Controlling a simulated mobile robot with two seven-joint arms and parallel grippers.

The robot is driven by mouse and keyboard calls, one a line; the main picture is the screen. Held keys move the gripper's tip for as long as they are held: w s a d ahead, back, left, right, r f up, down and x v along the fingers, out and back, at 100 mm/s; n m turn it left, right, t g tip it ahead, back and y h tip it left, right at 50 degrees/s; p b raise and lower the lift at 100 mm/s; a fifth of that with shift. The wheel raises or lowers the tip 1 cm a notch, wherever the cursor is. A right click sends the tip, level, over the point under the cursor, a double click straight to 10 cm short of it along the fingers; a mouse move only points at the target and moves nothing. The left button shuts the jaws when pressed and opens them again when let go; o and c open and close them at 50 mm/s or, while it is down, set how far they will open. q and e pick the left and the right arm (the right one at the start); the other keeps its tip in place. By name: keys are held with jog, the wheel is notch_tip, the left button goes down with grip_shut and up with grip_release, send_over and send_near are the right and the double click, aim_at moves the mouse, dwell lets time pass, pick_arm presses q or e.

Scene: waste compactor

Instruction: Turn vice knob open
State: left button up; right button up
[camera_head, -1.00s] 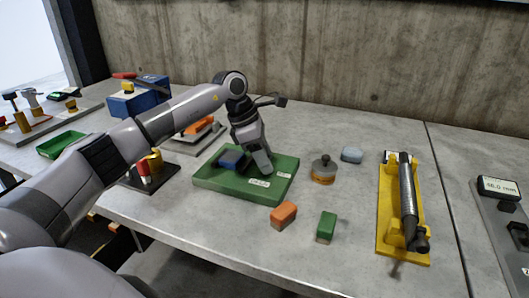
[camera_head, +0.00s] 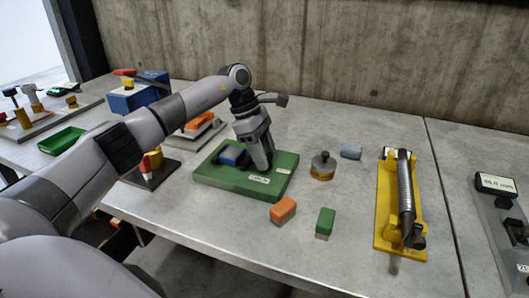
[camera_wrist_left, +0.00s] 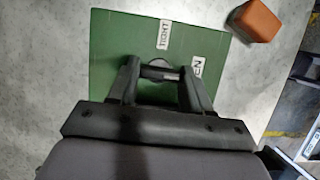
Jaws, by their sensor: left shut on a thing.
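The green vice base (camera_head: 215,181) lies flat on the table near the middle of the head view and fills the upper part of the left wrist view (camera_wrist_left: 110,42). A blue block (camera_head: 231,155) sits on its left part. White labels are on the base; in the wrist view one reads TIGHT (camera_wrist_left: 164,34) and another (camera_wrist_left: 195,66) is partly hidden. My left gripper (camera_head: 262,167) points down over the base. In the wrist view its fingers (camera_wrist_left: 160,74) close around a dark round knob (camera_wrist_left: 160,69), mostly hidden from the head view. My right gripper is not in view.
An orange block (camera_head: 283,209) and a green block (camera_head: 325,222) lie in front of the base. A round brass-and-grey weight (camera_head: 322,167) and a pale blue block (camera_head: 351,152) stand to its right. A yellow fixture (camera_head: 387,238) is farther right. A green tray (camera_head: 62,141) is at left.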

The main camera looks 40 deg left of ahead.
pick_arm(q)
jog(key=shift+r, duration=0.15)
jog(key=o, duration=1.1)
jog(key=shift+c, duration=0.2)
jog(key=v, duration=0.7)
